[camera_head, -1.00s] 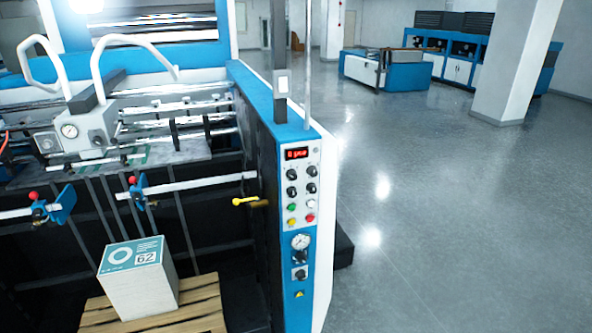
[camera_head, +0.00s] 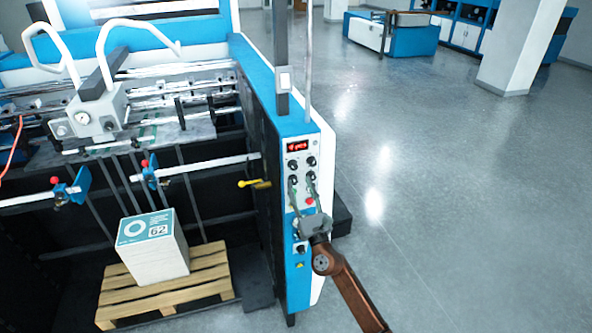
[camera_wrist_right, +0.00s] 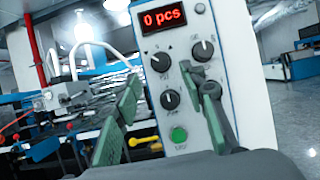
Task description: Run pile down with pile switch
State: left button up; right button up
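The control panel (camera_head: 299,155) on the machine's end column has a red display, several black rotary knobs and coloured buttons. The wrist view shows "0 pcs" on the display (camera_wrist_right: 166,19), black knobs (camera_wrist_right: 171,99) and a green button (camera_wrist_right: 179,134). I cannot read which knob is the pile switch. My right gripper (camera_head: 302,181) is in front of the panel, fingers apart and empty. In the wrist view its fingers (camera_wrist_right: 160,80) straddle the knob area; contact is unclear. The pile (camera_head: 158,260), a white stack marked 62, stands on a wooden pallet (camera_head: 205,281). My left gripper is out of view.
A yellow lever (camera_head: 254,184) sticks out left of the panel. A lower black knob (camera_head: 300,249) is partly beside my wrist. The grey floor (camera_head: 440,200) to the right is clear, with a pillar (camera_head: 513,50) and blue machines farther back.

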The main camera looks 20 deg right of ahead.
aim_at(295, 169)
jog(key=p+x, duration=0.1)
jog(key=x, duration=0.5)
jog(key=shift+f, duration=0.15)
grip_shut()
